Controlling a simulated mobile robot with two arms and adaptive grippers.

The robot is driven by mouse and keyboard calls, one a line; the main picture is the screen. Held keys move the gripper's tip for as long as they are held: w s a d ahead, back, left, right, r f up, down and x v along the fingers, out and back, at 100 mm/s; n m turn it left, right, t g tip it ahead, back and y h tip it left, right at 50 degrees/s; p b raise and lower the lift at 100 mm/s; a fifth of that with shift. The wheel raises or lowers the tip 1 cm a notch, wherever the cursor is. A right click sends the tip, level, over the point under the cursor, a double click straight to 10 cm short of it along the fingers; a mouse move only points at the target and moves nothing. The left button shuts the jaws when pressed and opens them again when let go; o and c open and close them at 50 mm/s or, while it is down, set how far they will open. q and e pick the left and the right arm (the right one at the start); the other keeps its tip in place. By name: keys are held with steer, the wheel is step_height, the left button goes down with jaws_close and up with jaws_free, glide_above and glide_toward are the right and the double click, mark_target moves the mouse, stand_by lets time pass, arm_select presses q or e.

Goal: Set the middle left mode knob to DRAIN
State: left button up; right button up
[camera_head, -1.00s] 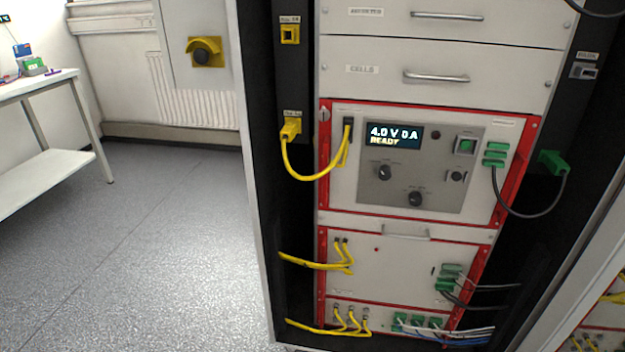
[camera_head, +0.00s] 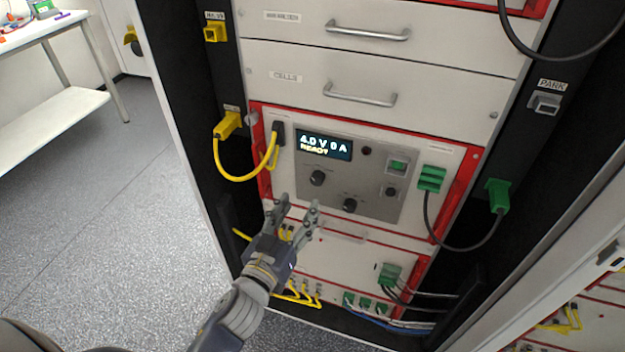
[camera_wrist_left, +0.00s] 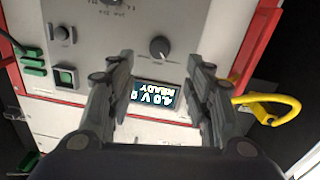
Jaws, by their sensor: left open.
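The panel's left black knob (camera_head: 317,178) sits below the lit display (camera_head: 324,146), which reads 4.0 V 0 A READY. A second black knob (camera_head: 349,205) sits lower and to its right. The knob labels are too small to read. My left gripper (camera_head: 298,204) is open and empty, in front of the panel, a little below and left of the left knob. In the left wrist view, which is turned upside down, the left knob (camera_wrist_left: 160,47) shows between and beyond the open fingers (camera_wrist_left: 160,66). The gripper appears apart from it. My right gripper is out of view.
A yellow cable (camera_head: 243,179) loops at the panel's left, a dark cable (camera_head: 430,222) at its right. A green switch (camera_head: 397,166) and a small black knob (camera_head: 389,192) sit right of the display. Drawer handles (camera_head: 360,95) stick out above. Open floor (camera_head: 120,230) lies left.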

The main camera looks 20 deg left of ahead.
mark_target(315, 181)
arm_select(q)
steer(key=w, duration=0.6)
steer(key=w+d+p, duration=0.1)
steer(key=w, duration=0.2)
steer(key=shift+a, duration=0.1)
steer(key=c, duration=1)
